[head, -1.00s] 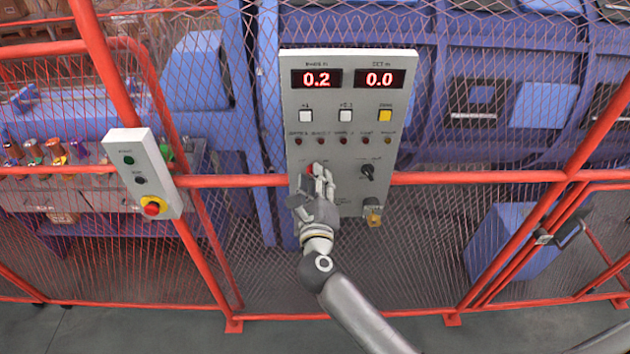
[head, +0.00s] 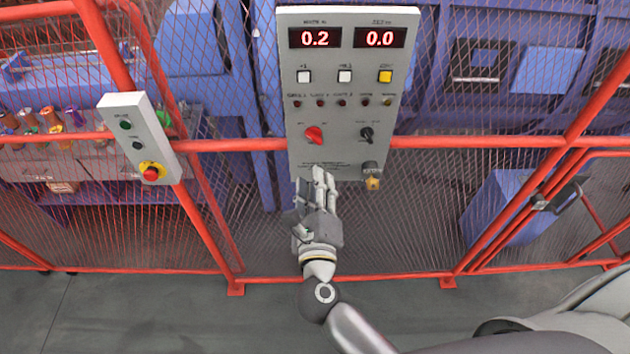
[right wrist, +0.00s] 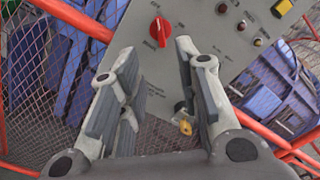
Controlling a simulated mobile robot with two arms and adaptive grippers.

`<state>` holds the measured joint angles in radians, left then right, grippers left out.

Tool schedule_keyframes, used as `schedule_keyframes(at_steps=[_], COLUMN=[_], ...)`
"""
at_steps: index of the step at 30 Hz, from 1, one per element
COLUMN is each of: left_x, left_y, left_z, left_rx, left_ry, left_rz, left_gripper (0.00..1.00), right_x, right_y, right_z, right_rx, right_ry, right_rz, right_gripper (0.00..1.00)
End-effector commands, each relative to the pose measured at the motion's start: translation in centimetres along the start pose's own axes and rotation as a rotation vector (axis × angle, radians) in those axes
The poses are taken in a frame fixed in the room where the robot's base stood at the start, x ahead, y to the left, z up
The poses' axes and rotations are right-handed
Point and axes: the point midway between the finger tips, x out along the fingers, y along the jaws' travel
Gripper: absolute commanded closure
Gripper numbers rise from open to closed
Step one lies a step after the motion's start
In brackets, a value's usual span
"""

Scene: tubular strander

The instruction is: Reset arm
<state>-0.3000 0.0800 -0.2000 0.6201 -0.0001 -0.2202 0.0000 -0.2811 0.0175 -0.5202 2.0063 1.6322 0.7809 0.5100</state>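My right gripper (head: 318,190) is just below the grey control panel (head: 346,105) in the head view, pointing up at its lower edge. In the right wrist view the fingers of my right gripper (right wrist: 152,85) are spread apart with nothing between them. The red rotary knob (head: 314,135) is clear of the fingers; it also shows in the right wrist view (right wrist: 159,31), beyond the fingertips. A black knob (head: 366,134) and a brass padlock-like part (head: 373,182) are to its right. The displays (head: 348,38) read 0.2 and 0.0. My left gripper is not in view.
A small grey box (head: 140,138) with a red emergency button (head: 152,173) hangs on the fence at left. Red fence rails (head: 480,141) and mesh stand in front of the blue machine (head: 550,75). Grey floor (head: 130,310) is free below.

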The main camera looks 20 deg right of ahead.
Motion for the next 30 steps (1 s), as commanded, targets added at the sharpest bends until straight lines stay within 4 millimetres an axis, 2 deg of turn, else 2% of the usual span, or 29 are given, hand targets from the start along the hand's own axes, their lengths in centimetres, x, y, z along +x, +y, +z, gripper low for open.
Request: schedule_keyframes(at_steps=[10, 14, 17, 21, 23, 27, 29, 30], left_x=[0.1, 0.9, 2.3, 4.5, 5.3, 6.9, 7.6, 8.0], left_y=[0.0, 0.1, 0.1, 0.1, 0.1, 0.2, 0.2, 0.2], left_z=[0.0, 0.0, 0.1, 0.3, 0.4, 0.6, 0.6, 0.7], left_rx=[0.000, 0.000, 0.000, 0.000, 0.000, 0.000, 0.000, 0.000], left_ry=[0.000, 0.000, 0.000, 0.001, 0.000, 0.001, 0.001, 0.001], left_rz=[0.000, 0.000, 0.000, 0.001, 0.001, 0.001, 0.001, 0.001], left_gripper=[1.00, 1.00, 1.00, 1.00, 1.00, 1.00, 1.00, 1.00], right_x=[0.1, 0.3, 0.4, -0.3, -1.0, -3.8, -5.3, -6.5], right_y=[0.1, 2.1, 6.1, 14.4, 17.8, 24.9, 27.6, 29.2], right_z=[-0.1, -1.5, -4.2, -10.3, -13.2, -20.6, -24.0, -26.4], right_rx=[-0.005, -0.108, -0.315, -0.723, -0.883, -1.208, -1.329, -1.405], right_ry=[0.000, -0.022, -0.074, -0.188, -0.241, -0.361, -0.415, -0.450], right_rz=[0.001, 0.008, 0.035, 0.134, 0.193, 0.352, 0.428, 0.482], right_gripper=[0.69, 0.69, 0.69, 0.69, 0.69, 0.69, 0.69, 0.69])
